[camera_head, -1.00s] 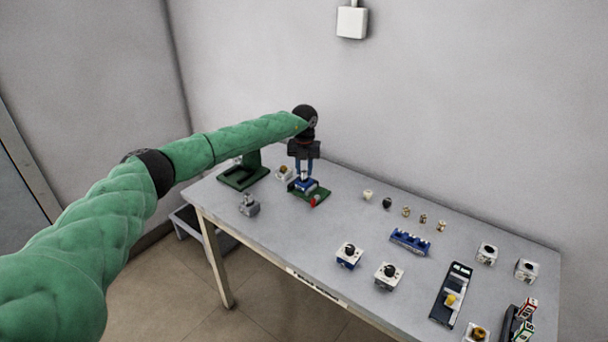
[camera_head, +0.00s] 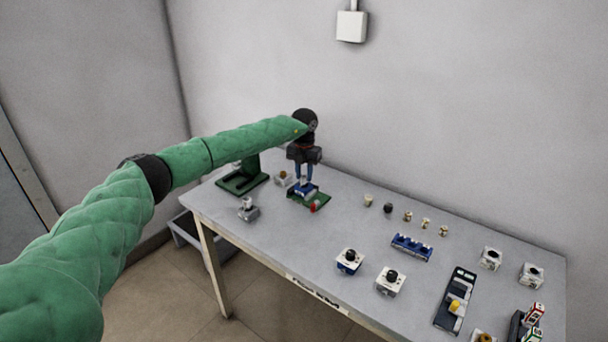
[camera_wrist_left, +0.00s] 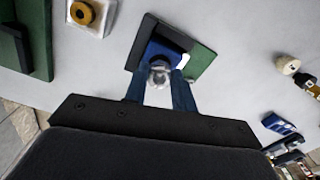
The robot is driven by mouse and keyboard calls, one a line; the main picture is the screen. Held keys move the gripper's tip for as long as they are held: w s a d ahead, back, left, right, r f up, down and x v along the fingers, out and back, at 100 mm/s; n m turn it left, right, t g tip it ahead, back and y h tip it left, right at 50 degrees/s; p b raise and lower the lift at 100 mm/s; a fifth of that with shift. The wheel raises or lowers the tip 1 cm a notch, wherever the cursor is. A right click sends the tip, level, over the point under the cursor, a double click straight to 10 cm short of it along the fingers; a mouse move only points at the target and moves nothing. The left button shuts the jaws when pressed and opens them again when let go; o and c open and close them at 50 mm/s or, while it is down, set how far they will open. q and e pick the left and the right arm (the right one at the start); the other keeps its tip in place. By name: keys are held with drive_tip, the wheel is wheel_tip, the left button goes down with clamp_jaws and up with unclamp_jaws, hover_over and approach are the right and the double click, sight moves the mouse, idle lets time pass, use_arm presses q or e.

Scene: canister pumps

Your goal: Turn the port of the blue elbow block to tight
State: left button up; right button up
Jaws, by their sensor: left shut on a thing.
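The blue elbow block (camera_head: 305,188) sits on a green base plate (camera_head: 321,204) with a red part at its front corner, toward the back left of the table. In the left wrist view the blue block (camera_wrist_left: 157,52) is on the green plate (camera_wrist_left: 203,62), with a pale, shiny port (camera_wrist_left: 158,76) facing me. My left gripper (camera_head: 304,180) points down from above the block. Its two blue fingers (camera_wrist_left: 159,84) stand on either side of the port and are shut on it. The fingers partly hide the port. My right gripper is in neither view.
A green stand (camera_head: 243,181) and a white block with a yellow ring (camera_head: 283,178) are close to the left gripper. A grey fitting (camera_head: 248,210) lies in front. Several small parts and a blue rack (camera_head: 411,247) occupy the table's right half.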

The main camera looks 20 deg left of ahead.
sight(304, 176)
use_arm(q)
drive_tip(key=o, duration=1)
wheel_tip(304, 176, up, 7)
drive_tip(key=shift+f+b, duration=0.1)
drive_tip(key=shift+b, duration=0.85)
drive_tip(key=shift+r, duration=0.5)
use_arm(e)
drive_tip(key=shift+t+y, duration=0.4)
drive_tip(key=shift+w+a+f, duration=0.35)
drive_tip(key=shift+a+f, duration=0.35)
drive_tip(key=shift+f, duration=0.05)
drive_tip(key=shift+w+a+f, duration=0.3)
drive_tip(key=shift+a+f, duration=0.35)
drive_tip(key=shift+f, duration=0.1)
